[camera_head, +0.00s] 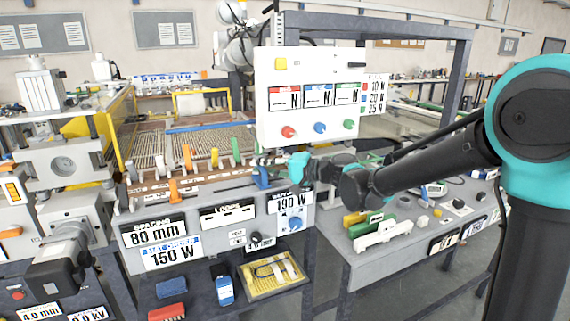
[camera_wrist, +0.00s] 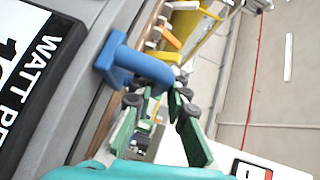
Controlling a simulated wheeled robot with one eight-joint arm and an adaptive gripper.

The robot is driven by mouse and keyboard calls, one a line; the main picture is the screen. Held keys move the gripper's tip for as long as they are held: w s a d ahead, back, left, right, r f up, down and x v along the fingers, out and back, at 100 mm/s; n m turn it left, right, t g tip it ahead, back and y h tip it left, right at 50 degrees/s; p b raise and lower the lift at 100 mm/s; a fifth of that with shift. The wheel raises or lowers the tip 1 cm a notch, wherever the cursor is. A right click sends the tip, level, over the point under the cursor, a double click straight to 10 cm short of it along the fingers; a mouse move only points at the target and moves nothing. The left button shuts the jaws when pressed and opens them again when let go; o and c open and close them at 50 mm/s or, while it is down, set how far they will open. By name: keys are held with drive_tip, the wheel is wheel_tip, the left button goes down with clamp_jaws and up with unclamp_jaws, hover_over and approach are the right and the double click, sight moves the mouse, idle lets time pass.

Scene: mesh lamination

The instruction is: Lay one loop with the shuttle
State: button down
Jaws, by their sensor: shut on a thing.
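A blue handle (camera_head: 261,178) stands at the right end of the front rail of the mesh bench. In the wrist view it is a blue knob with a bar (camera_wrist: 128,64) that reaches to my fingertips. My gripper (camera_head: 279,163) is at the blue handle, coming in from the right. In the wrist view the green fingers of my gripper (camera_wrist: 160,97) close around the bar's end. Their exact contact is partly hidden. I cannot tell whether the handle is the shuttle itself. The mesh bed (camera_head: 190,140) with its wires lies behind the rail.
Orange, yellow and green levers (camera_head: 214,157) stand along the rail to the left. A white control panel (camera_head: 311,97) with several buttons rises close behind my gripper. A grey side bench (camera_head: 372,262) with coloured pieces stands at right. A yellow tray (camera_head: 272,274) sits below the rail.

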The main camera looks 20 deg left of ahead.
drive_tip(key=s+a, duration=0.9)
drive_tip(key=shift+s, duration=0.1)
drive_tip(key=c, duration=1.6)
unclamp_jaws()
drive_tip(key=shift+o, duration=0.6)
drive_tip(key=shift+d, duration=0.25)
drive_tip(key=d+r, duration=0.1)
drive_tip(key=d, duration=1)
drive_tip(key=shift+d+r, duration=0.2)
drive_tip(key=shift+r, duration=0.05)
